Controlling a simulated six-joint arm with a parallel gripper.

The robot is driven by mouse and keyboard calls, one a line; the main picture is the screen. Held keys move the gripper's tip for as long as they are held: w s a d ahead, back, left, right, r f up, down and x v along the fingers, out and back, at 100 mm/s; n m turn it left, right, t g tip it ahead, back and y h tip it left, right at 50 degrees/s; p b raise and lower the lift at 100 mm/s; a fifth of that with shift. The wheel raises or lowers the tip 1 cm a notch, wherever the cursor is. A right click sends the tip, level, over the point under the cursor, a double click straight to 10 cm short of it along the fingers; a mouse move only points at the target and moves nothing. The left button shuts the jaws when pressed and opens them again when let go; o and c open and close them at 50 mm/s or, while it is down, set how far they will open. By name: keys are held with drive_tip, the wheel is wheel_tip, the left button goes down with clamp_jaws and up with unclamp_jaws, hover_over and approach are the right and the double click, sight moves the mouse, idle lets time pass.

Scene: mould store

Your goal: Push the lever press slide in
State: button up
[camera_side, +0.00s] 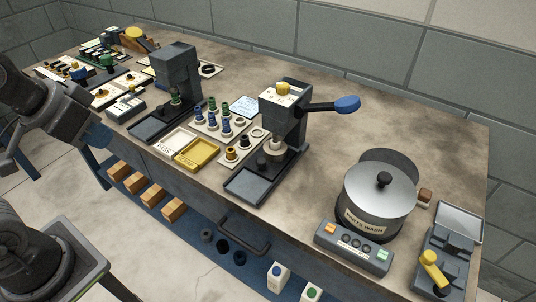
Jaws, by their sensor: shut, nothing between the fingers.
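The lever press (290,121) stands near the middle of the bench, a dark frame with a yellow knob on top. Its lever ends in a blue grip (347,104) and sticks out to the right. A dark flat slide (248,186) extends from the press foot towards the bench's front edge. A round pale piece (274,147) shows under the press head. My gripper (98,135) is at the left, in front of the bench, well apart from the press and slide. It appears shut and empty; its fingertips are hard to make out.
A second dark press (176,72) stands left, with its own tray (150,125). Between the presses are a yellow tray (196,153), a pale tray (176,141) and a rack of blue and green pegs. A lidded pot (378,196) stands right. Bare bench lies behind.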

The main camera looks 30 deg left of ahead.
drive_tip(key=shift+o, duration=0.7)
drive_tip(key=shift+w, duration=0.1)
drive_tip(key=o, duration=0.8)
drive_tip(key=w+d+m, duration=0.1)
drive_tip(key=w+d, duration=0.1)
drive_tip(key=w, duration=0.1)
drive_tip(key=w+d, duration=0.2)
drive_tip(key=w, duration=0.2)
drive_tip(key=w+d+m+g+h, duration=0.1)
drive_tip(key=w+d, duration=0.1)
drive_tip(key=w, duration=0.2)
drive_tip(key=shift+w+f+m, duration=0.15)
drive_tip(key=shift+m, duration=0.15)
drive_tip(key=shift+c, duration=0.2)
drive_tip(key=m, duration=0.2)
approach(260, 161)
drive_tip(key=shift+h, duration=0.4)
drive_tip(key=x, duration=0.9)
drive_tip(key=shift+a, duration=0.4)
clamp_jaws()
drive_tip(key=shift+w, duration=0.1)
